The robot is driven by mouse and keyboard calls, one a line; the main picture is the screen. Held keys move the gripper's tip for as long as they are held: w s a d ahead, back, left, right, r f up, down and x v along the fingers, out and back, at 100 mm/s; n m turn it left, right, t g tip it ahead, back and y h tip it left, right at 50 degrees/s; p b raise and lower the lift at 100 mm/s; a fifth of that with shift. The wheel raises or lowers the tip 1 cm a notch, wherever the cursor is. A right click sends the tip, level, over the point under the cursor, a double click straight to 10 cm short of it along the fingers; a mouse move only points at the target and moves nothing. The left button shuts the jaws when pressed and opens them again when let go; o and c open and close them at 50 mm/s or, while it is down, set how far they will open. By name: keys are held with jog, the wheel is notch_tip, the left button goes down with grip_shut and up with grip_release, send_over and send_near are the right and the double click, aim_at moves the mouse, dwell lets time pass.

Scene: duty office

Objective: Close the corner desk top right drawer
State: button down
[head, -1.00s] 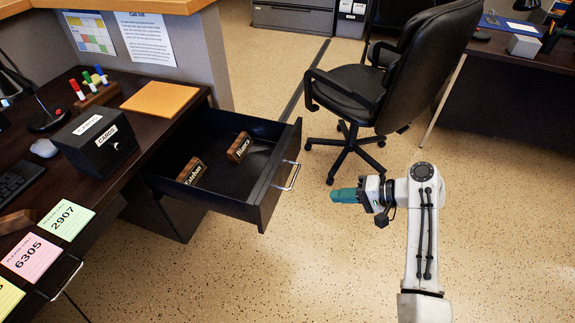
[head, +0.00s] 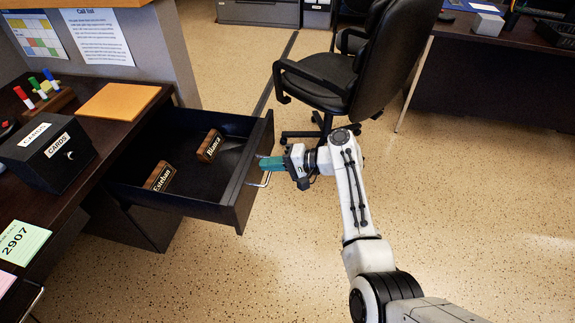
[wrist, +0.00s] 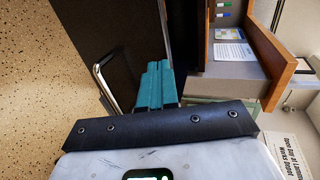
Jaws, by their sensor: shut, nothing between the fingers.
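The top right drawer (head: 245,187) of the dark corner desk (head: 62,205) is pulled well out in the head view. It has a silver bar handle (head: 264,181) on its front, and the handle also shows in the wrist view (wrist: 108,88). Two wooden name blocks, Bianca (head: 209,146) and Esteban (head: 159,176), lie inside. My gripper (head: 262,163) has teal fingers, shut and empty, at the outer face of the drawer front, by the upper end of the handle. In the wrist view the fingers (wrist: 158,82) overlap the dark front beside the handle; I cannot tell if they touch it.
A black office chair (head: 325,75) stands behind my arm, close to it. On the desk are a black cards box (head: 45,152), an orange folder (head: 120,101) and markers in a wooden holder (head: 48,103). The speckled floor (head: 220,285) in front of the drawer is clear.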

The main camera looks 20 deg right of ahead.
jog(key=shift+w+a, duration=0.55)
jog(key=shift+a, duration=0.3)
